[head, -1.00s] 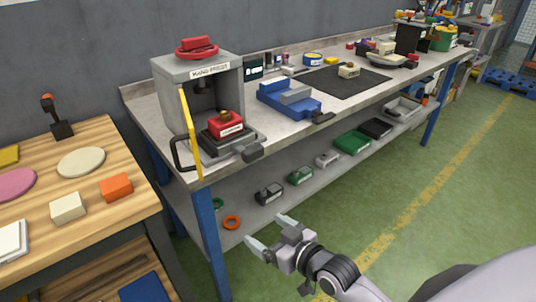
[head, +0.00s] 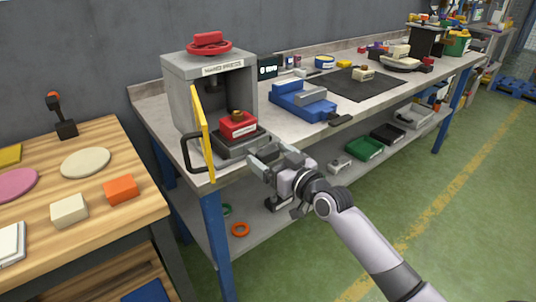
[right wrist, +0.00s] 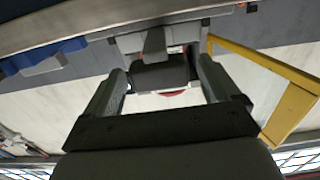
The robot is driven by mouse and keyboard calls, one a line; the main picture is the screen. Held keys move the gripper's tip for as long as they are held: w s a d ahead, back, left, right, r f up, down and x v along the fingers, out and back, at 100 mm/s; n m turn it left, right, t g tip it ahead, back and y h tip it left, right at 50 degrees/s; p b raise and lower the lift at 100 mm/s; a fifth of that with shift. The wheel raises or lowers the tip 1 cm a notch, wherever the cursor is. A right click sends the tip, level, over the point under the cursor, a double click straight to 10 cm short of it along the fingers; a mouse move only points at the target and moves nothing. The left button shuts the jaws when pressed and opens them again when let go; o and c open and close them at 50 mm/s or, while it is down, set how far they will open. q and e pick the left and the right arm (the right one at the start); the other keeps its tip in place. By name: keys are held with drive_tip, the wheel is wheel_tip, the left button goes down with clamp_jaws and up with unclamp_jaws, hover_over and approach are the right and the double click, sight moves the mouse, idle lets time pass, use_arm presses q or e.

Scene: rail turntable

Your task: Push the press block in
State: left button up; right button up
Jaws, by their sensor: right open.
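The hand press (head: 182,95) is a grey box frame at the near left end of the workbench, with a red handwheel (head: 209,44) on top. The red press block (head: 238,124) with a brass knob sits on a dark sliding base (head: 232,146) at the press's open front. My right gripper (head: 257,160) is open at the front of this base, over the bench edge. In the right wrist view, a dark handle block (right wrist: 160,76) shows between the two open fingers; contact cannot be told. The gripper partly hides the base's front in the head view. My left gripper is not in view.
A blue vise (head: 290,101) sits to the right. A wooden table (head: 110,235) is at left. The lower shelf holds trays and rings.

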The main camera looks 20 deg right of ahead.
drive_tip(key=shift+w+a, duration=0.25)
drive_tip(key=shift+w, duration=0.45)
